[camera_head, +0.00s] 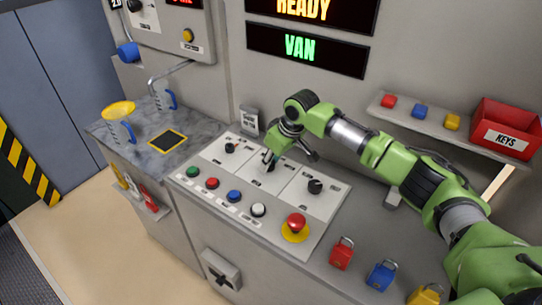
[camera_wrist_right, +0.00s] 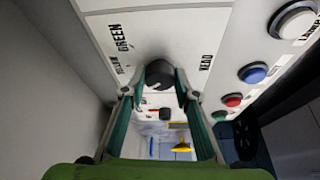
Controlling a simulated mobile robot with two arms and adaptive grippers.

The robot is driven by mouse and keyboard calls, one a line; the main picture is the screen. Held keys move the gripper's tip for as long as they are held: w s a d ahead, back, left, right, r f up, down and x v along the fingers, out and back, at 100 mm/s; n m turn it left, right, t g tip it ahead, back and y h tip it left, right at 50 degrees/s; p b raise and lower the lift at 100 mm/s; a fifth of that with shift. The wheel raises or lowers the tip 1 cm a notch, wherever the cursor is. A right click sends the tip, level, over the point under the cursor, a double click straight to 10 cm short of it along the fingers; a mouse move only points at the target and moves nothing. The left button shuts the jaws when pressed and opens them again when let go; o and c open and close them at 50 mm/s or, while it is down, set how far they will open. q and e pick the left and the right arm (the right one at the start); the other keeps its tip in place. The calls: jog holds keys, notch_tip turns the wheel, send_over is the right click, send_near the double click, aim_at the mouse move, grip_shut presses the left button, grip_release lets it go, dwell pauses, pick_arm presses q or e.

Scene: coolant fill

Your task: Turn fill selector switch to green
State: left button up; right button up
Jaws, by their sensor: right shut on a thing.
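The control panel (camera_head: 222,170) carries three black selector knobs. The middle knob is mostly hidden by my right gripper (camera_head: 269,158) in the head view. In the right wrist view, a dark knob (camera_wrist_right: 158,74) sits between the fingertips of my right gripper (camera_wrist_right: 160,88), which is shut on it. The left knob (camera_head: 230,148) and right knob (camera_head: 315,186) stand free. My left gripper is not in view.
Green, red, blue and white buttons and a red emergency stop (camera_head: 296,222) line the panel's front. Padlocks (camera_head: 342,253) lie at the right. A shelf (camera_head: 376,103) with a red key box (camera_head: 504,128) is behind my right arm. Screens read READY and VAN (camera_head: 300,47).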

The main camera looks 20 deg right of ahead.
jog(key=m+p, duration=0.2)
jog(key=m+h+p, duration=0.1)
jog(key=m+p, duration=0.1)
jog(key=p, duration=0.1)
jog(key=m+h+p, duration=0.1)
jog(key=m+p, duration=0.1)
jog(key=p, duration=0.1)
jog(key=shift+s+a+r, duration=0.15)
jog(key=shift+a+r, duration=0.1)
jog(key=shift+a, duration=0.15)
jog(key=shift+f+m+h+p, duration=0.1)
jog(key=shift+m+h+p, duration=0.5)
jog(key=shift+m, duration=0.5)
jog(key=shift+a+m+p, duration=0.1)
jog(key=shift+m+p, duration=0.4)
jog(key=shift+m, duration=0.4)
jog(key=shift+f+m+h, duration=0.15)
jog(key=shift+m+h, duration=0.35)
jog(key=shift+m, duration=0.4)
jog(key=shift+a+f+m+g+h, duration=0.1)
jog(key=shift+m+g+h, duration=0.25)
jog(key=shift+m, duration=0.75)
jog(key=shift+w+m+g+h+b, duration=0.2)
jog(key=shift+m+b, duration=0.1)
jog(key=shift+m, duration=0.25)
jog(key=shift+w+m+g+h+b, duration=0.15)
jog(key=shift+m+b, duration=0.1)
jog(key=shift+m, duration=0.3)
jog(key=shift+s, duration=0.1)
jog(key=o, duration=1.1)
